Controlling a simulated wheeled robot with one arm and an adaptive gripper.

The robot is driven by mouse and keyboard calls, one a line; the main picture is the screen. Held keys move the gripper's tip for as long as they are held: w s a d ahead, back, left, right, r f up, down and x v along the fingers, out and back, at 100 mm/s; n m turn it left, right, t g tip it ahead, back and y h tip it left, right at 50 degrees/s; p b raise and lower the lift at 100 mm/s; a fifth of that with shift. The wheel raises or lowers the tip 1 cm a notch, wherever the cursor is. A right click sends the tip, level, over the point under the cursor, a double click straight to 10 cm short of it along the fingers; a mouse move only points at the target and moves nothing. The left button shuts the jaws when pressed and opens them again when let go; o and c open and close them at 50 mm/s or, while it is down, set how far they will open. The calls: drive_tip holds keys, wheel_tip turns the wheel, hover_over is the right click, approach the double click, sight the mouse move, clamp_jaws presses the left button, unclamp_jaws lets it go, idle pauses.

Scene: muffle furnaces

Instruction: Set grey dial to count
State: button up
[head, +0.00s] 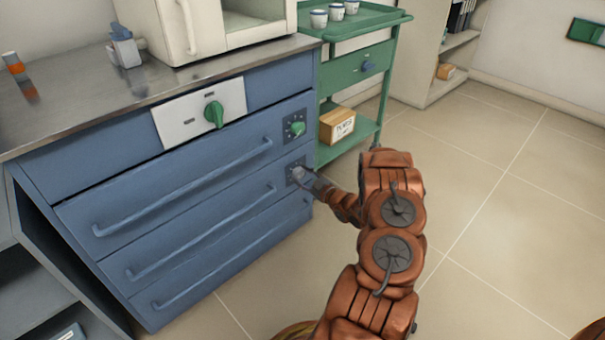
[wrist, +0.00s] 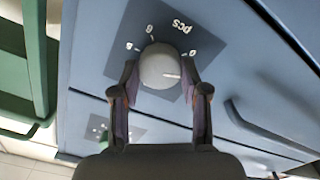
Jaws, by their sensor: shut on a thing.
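The grey dial (wrist: 159,68) is round and sits on a dark square plate (wrist: 205,44) on the blue cabinet front. In the head view the dial (head: 299,172) is partly hidden by my gripper (head: 316,184). In the wrist view my gripper (wrist: 159,88) has one finger on each side of the dial and is shut on it. The plate carries several white marks; one reads "pcs", upside down in this view. A white line on the dial points to the right, below the rightmost mark. The smaller labels are hard to read.
A green dial (head: 297,128) sits on the drawer above, and a green knob (head: 214,113) on a white panel. Long drawer handles (head: 180,190) stick out to the left. A green cart (head: 362,62) with a cardboard box (head: 337,124) stands close right. Floor at right is clear.

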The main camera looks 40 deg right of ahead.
drive_tip(key=m+p, duration=0.2)
drive_tip(key=m, duration=0.1)
drive_tip(key=shift+r+m, duration=0.1)
drive_tip(key=shift+m, duration=0.3)
drive_tip(key=m+p, duration=0.2)
drive_tip(key=shift+m, duration=0.3)
drive_tip(key=m+p, duration=0.2)
drive_tip(key=m, duration=0.1)
drive_tip(key=shift+d+m+p, duration=0.1)
drive_tip(key=shift+m+p, duration=0.35)
drive_tip(key=shift+m, duration=1.15)
drive_tip(key=o, duration=1.1)
drive_tip(key=shift+o, duration=0.2)
